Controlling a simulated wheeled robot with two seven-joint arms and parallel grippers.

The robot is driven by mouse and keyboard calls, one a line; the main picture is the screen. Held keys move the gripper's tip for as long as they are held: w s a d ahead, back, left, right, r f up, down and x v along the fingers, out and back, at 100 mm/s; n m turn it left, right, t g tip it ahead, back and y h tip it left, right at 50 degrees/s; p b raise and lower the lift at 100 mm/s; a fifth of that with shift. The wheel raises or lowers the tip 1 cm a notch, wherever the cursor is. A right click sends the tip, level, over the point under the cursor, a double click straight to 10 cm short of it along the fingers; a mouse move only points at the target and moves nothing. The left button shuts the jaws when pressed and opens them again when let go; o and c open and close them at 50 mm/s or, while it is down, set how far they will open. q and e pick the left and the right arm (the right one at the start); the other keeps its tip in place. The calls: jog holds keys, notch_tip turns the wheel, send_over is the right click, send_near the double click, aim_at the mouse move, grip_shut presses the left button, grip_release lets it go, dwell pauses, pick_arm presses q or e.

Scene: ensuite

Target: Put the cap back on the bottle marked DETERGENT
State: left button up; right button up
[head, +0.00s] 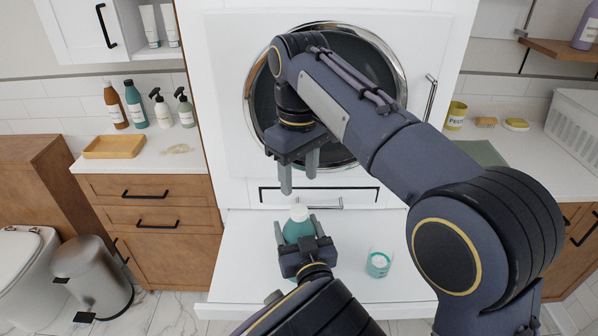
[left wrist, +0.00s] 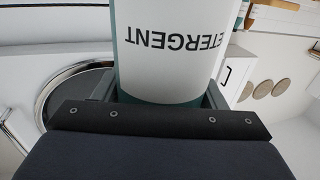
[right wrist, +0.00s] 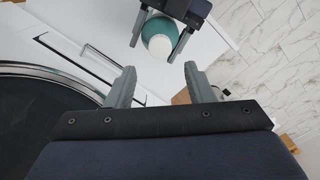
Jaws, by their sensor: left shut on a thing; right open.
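The teal bottle (head: 297,232) stands upright over the white pull-out shelf, and its DETERGENT label (left wrist: 172,40) shows in the left wrist view. My left gripper (head: 298,229) is shut around its body. A white round top (head: 299,213) shows on the bottle, also in the right wrist view (right wrist: 160,47). I cannot tell whether this is the cap fully seated. My right gripper (head: 299,178) is open and empty, pointing down above the white top and apart from it; its fingers frame empty space in the right wrist view (right wrist: 159,78).
A clear cup with teal contents (head: 379,264) stands on the white shelf (head: 345,290), right of the bottle. The round machine door (head: 360,70) is close behind my right gripper. Several bottles and a yellow tray (head: 113,147) occupy the left counter.

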aim_at(299, 209)
jog(key=shift+f, duration=4)
jog(key=c, duration=1)
jog(key=shift+c, duration=0.2)
jog(key=o, duration=1.2)
jog(key=shift+c, duration=0.2)
jog(key=shift+r, duration=0.1)
